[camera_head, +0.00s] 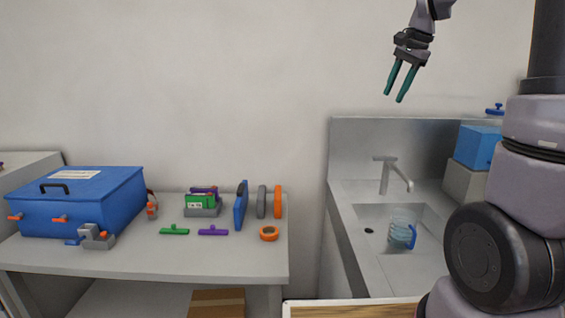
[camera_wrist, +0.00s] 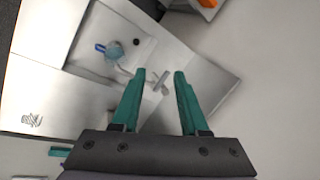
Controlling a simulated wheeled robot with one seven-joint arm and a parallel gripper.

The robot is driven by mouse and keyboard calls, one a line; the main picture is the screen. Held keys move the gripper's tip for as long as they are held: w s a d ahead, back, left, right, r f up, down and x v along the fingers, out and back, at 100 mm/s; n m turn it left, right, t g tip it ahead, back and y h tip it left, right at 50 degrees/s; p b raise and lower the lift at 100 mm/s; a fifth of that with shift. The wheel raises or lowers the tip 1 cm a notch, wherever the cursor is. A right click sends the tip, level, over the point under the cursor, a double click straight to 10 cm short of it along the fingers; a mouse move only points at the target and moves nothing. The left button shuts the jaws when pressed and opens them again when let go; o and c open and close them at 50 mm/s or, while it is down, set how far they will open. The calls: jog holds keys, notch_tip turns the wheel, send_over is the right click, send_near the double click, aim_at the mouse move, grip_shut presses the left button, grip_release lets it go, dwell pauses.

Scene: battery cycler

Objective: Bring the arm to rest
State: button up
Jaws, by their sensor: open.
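My gripper (camera_head: 395,95) hangs in the air at the upper right of the head view, in front of the bare wall and above the sink unit. Its two teal fingers point down and stand apart, with nothing between them. In the wrist view my gripper (camera_wrist: 158,75) also shows open and empty, with the sink and its tap some way beyond the fingertips. My arm comes in from the top right.
A metal sink unit (camera_head: 343,205) with a tap (camera_head: 385,175) and a clear jug (camera_head: 401,228) stands below. Left of it a bench (camera_head: 150,258) bears a blue box (camera_head: 85,205) and several small parts. A blue container (camera_head: 476,147) stands at right. The air around my gripper is clear.

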jog(key=s+a+n+t, duration=0.1)
jog(key=s+a+n, duration=0.2)
jog(key=s, duration=0.9)
jog(key=s+a+n+t, duration=0.2)
jog(key=s+n, duration=0.3)
jog(key=s, duration=0.7)
jog(key=shift+s+a+f+t, duration=0.3)
jog(key=shift+a+f, duration=0.1)
jog(key=shift+a, duration=0.45)
